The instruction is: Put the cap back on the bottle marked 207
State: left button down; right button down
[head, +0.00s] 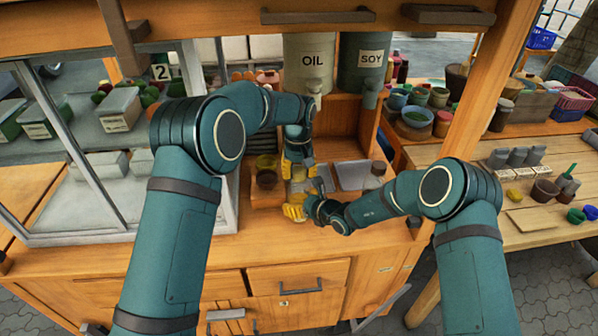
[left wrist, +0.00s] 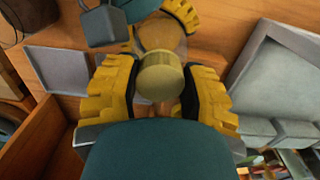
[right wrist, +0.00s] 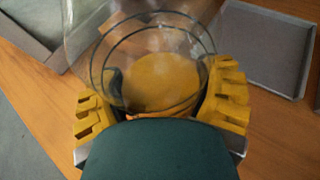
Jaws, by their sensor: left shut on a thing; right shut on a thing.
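My left gripper (head: 298,168) is shut on a dull yellow round cap (left wrist: 160,78), held between its yellow fingers in the left wrist view. My right gripper (head: 296,208) is lower, shut on a clear bottle with yellow-orange contents (right wrist: 160,82), upright or nearly so. In the left wrist view the bottle (left wrist: 160,35) shows just beyond the cap, beside the right gripper's yellow fingers (left wrist: 180,14). I cannot tell whether cap and bottle touch. In the head view the grippers hide most of both. No 207 mark is readable.
Oil (head: 310,62) and soy (head: 366,62) containers hang behind. A glass case (head: 110,150) bounds the left.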

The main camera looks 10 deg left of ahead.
pick_arm(q)
jog(key=shift+c, duration=2.4)
grip_release()
jog(key=shift+r, duration=2.3)
jog(key=o, duration=0.5)
